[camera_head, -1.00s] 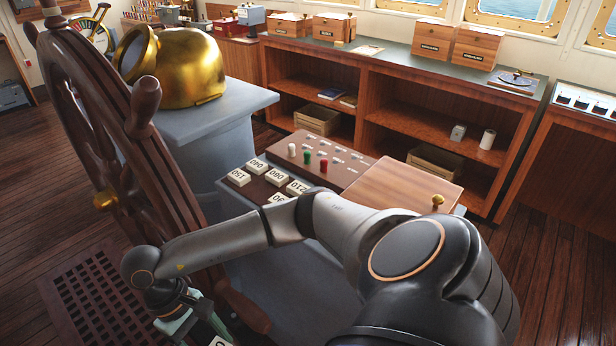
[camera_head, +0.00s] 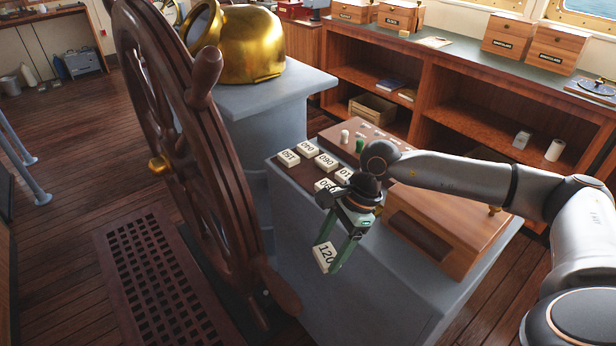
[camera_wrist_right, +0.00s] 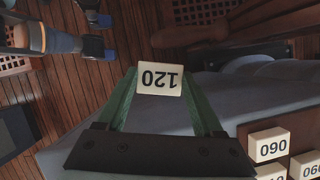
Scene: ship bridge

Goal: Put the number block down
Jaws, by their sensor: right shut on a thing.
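My right gripper (camera_head: 337,255) is shut on a white number block marked 120 (camera_head: 324,257), held in the air in front of the grey console. In the right wrist view the block (camera_wrist_right: 160,78) sits between the green fingertips, its number upside down. Several other white number blocks, such as 090 (camera_head: 327,162), stand on the dark board (camera_head: 283,169) on the console, behind the gripper. The gripper and wrist hide part of that board. The 090 block also shows at the lower right of the right wrist view (camera_wrist_right: 269,145). My left gripper is not seen in the head view.
The wooden ship's wheel (camera_head: 190,130) stands close left of the held block. A wooden box (camera_head: 450,225) lies on the console (camera_head: 370,300) at right. Pegs (camera_head: 359,146) stand on a panel behind. A brass binnacle (camera_head: 252,45) and shelves (camera_head: 460,125) are farther back.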

